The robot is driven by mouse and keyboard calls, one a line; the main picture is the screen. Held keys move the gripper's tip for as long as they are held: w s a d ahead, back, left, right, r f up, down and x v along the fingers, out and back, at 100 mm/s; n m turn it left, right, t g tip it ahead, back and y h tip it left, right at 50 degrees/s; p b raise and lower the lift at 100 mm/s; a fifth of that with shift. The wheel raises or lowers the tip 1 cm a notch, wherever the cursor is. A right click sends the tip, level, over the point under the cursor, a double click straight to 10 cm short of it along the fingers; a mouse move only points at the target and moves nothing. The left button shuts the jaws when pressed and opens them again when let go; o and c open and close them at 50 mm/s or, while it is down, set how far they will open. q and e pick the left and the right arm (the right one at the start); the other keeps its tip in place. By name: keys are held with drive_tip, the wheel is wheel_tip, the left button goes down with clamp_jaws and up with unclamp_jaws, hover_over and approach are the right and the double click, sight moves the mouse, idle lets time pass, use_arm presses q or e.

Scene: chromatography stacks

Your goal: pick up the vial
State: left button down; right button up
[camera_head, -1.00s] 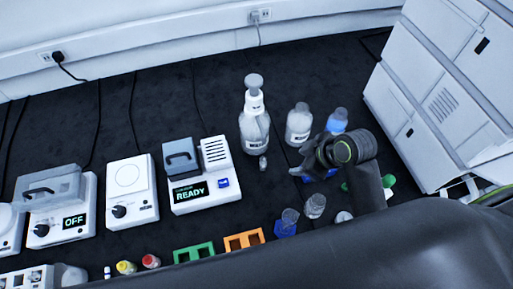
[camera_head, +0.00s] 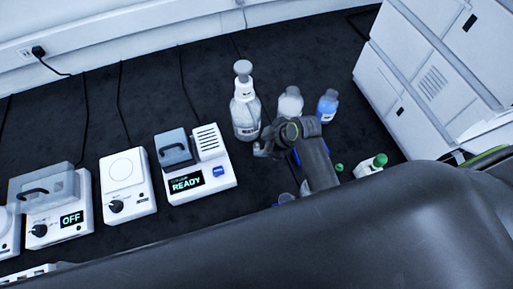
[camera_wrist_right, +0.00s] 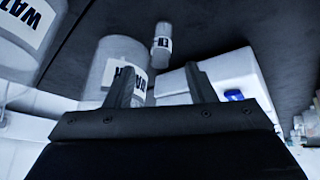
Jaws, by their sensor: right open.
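The vial (camera_wrist_right: 162,45) is a small clear cylinder with a pale label. In the right wrist view it lies beyond and roughly between my fingertips, apart from them. In the head view it is hidden behind my right gripper. My right gripper (camera_head: 261,149) is open and empty, close to the foot of the pump bottle (camera_head: 245,115). It also shows in the right wrist view (camera_wrist_right: 163,82), with both fingers spread. My left gripper is not in view.
A clear bottle (camera_head: 290,101) and a blue-filled bottle (camera_head: 327,106) stand behind my right gripper. The white device reading READY (camera_head: 212,182) is to its left. A large labelled bottle (camera_wrist_right: 122,60) is close to the left finger in the wrist view. White cabinets (camera_head: 425,75) stand at the right.

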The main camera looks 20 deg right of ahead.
sight(258, 146)
drive_tip(key=shift+p+x, duration=0.55)
drive_tip(key=shift+x, duration=2.3)
drive_tip(key=shift+s, duration=0.15)
drive_tip(key=c, duration=1.1)
